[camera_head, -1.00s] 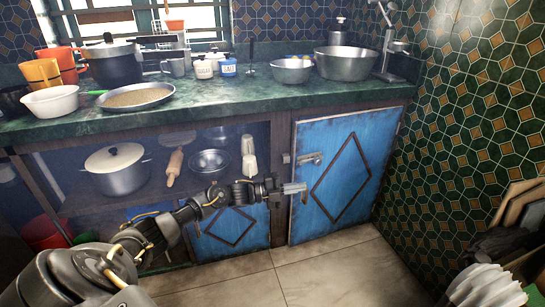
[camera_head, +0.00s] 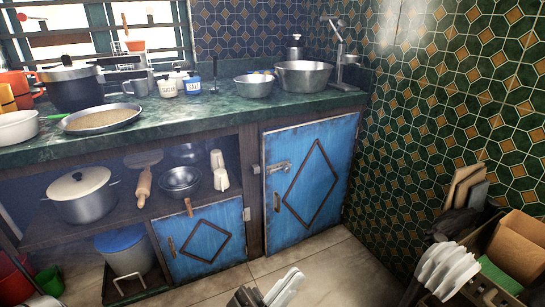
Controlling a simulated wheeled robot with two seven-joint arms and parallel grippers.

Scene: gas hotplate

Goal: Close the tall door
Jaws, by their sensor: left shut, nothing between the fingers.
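The tall door (camera_head: 318,190) is the blue panel with a dark diamond outline, at the right end of the cabinet under the counter. It looks flush or nearly flush with its frame; I cannot tell if a narrow gap remains. A metal latch (camera_head: 279,166) and a small handle (camera_head: 277,203) are on its left side. My left gripper (camera_head: 285,287) is at the bottom edge of the view, below and in front of the door and apart from it. Its pale fingers are shut and empty.
A shorter blue door (camera_head: 205,241) is left of the tall one, under an open shelf with a pot (camera_head: 82,196). Floor (camera_head: 335,270) before the tall door is clear.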

